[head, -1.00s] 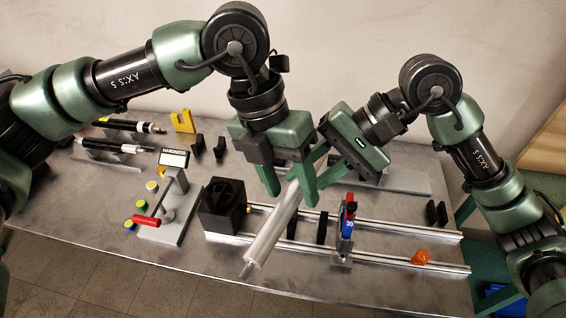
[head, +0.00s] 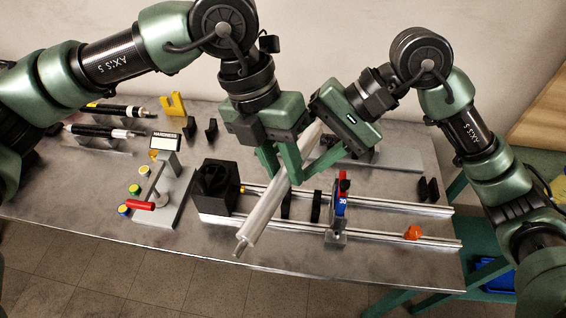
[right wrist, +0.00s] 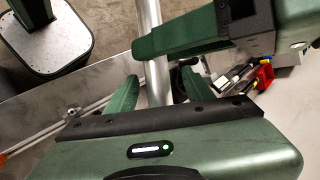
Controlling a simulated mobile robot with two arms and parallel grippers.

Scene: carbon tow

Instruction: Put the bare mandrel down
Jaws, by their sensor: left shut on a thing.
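The bare mandrel (head: 262,217) is a smooth silver rod. It slants above the table from between my grippers down to a thin stub at its lower left end. My left gripper (head: 281,168) is shut on it near mid-length. My right gripper (head: 308,160) is just beyond, at the mandrel's upper part, partly hidden in the head view. In the right wrist view the mandrel (right wrist: 156,80) passes between my right gripper's spread fingers (right wrist: 155,92), with gaps on both sides. My left gripper's finger (right wrist: 180,40) crosses close to it there.
Below are two parallel rails (head: 385,236), a black block (head: 216,188) and a red-and-blue clamp marked 30 (head: 341,200). An orange knob (head: 413,232) sits on the front rail. Left are the HARDNESS tester (head: 172,190) and wrapped rods on a rack (head: 98,146).

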